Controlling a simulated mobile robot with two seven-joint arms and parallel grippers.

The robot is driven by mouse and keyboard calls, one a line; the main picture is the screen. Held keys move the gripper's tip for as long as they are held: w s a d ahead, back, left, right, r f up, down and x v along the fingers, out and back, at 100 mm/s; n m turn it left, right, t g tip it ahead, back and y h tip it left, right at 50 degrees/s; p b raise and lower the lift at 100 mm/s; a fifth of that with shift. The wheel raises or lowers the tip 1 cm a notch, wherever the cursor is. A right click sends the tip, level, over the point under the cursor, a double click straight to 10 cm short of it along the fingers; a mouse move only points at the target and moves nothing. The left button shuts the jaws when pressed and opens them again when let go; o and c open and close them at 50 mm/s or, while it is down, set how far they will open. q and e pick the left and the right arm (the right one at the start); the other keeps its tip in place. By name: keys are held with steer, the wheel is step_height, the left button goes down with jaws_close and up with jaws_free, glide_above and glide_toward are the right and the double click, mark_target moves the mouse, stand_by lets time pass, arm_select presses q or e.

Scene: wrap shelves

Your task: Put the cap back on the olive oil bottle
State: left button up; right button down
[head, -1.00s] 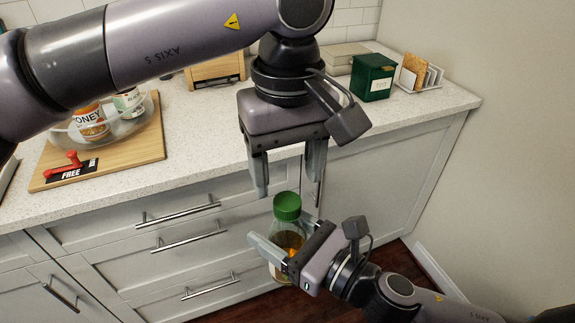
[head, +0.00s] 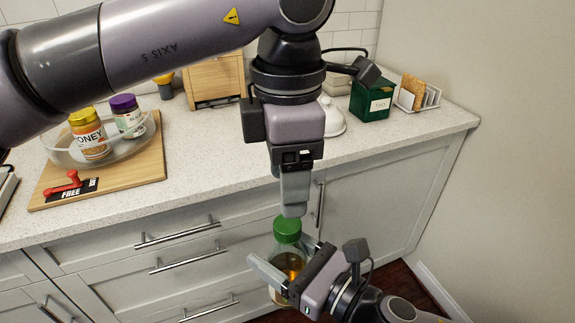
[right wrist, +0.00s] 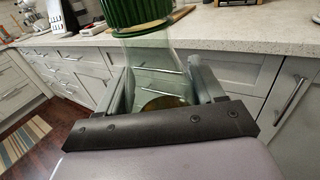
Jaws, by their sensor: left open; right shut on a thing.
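The olive oil bottle (head: 286,268) is clear glass with amber oil low inside. It stands roughly upright in the air before the drawers. A green cap (head: 288,229) sits at its top; the cap also shows in the right wrist view (right wrist: 135,14), over the neck. I cannot tell how tightly it is seated. My right gripper (head: 283,254) is shut around the bottle's body below the cap. My left gripper (head: 294,210) is open, pointing down just above the cap. Its fingers are seen edge-on, one hiding the other, so contact with the cap is unclear.
The speckled counter (head: 215,170) runs behind. It bears a wooden board (head: 140,172) with a glass bowl (head: 75,157) holding a honey jar (head: 90,140) and a purple-lidded jar (head: 128,118). A green box (head: 371,99) and toast rack (head: 420,96) stand right. Drawer handles (head: 178,232) stick out.

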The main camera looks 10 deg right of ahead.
mark_target(287, 223)
arm_select(q)
steer(key=n, duration=0.3)
steer(key=r+n, duration=0.1)
steer(key=n, duration=0.2)
steer(key=shift+n, duration=0.4)
steer(key=shift+f, duration=4.05)
steer(key=c, duration=1.1)
steer(key=o, duration=1.2)
steer(key=shift+o, duration=0.2)
steer(key=shift+r, duration=0.1)
